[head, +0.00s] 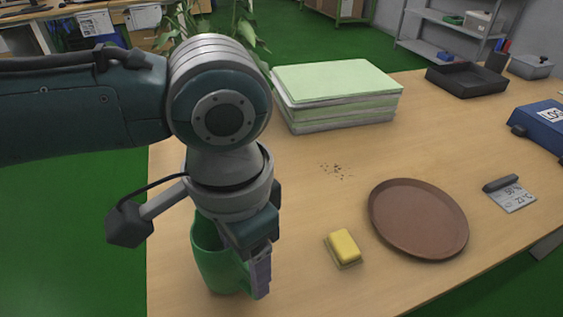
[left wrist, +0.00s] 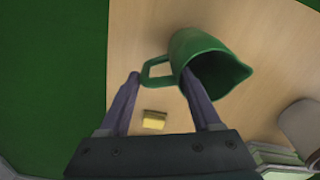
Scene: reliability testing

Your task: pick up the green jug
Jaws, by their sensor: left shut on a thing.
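The green jug (head: 214,262) is at the near left of the wooden table, partly hidden behind my left gripper (head: 257,284). In the left wrist view the jug (left wrist: 207,48) shows its open mouth, spout and a loop handle on its left. I cannot tell whether the jug's base touches the table. My right gripper is not in view.
A yellow sponge (head: 344,246) lies right of the jug, with a round brown tray (head: 418,218) beyond it. A stack of green-topped paper (head: 335,88) stands behind. Dark crumbs (head: 337,170) lie mid-table.

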